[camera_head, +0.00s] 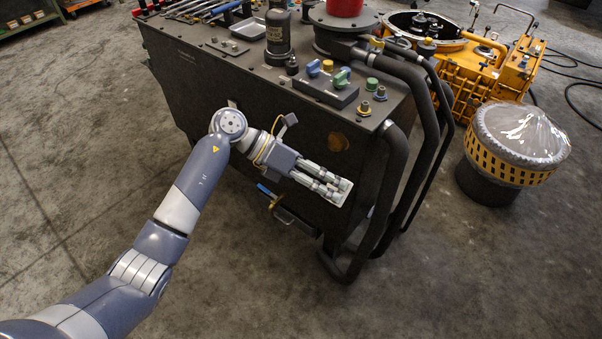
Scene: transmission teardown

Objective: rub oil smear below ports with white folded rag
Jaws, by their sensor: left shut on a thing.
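The brown oil smear (338,141) is a round patch on the front face of the dark power unit (205,85), below the blue and green ports (327,76) on its top. My left gripper (332,187) is in front of that face, below the smear. It is shut on the white folded rag (345,189), of which a pale edge shows at the fingertips. The rag is apart from the smear in the picture; I cannot tell whether it touches the face. The smear is in plain view. My right gripper is out of view.
Dark bent tubes (395,190) stand out at the unit's right end. A blue-handled valve (268,192) sits low on the face under my gripper. A yellow machine (470,75) and a plastic-covered drum (515,145) stand at right. The floor in front is clear.

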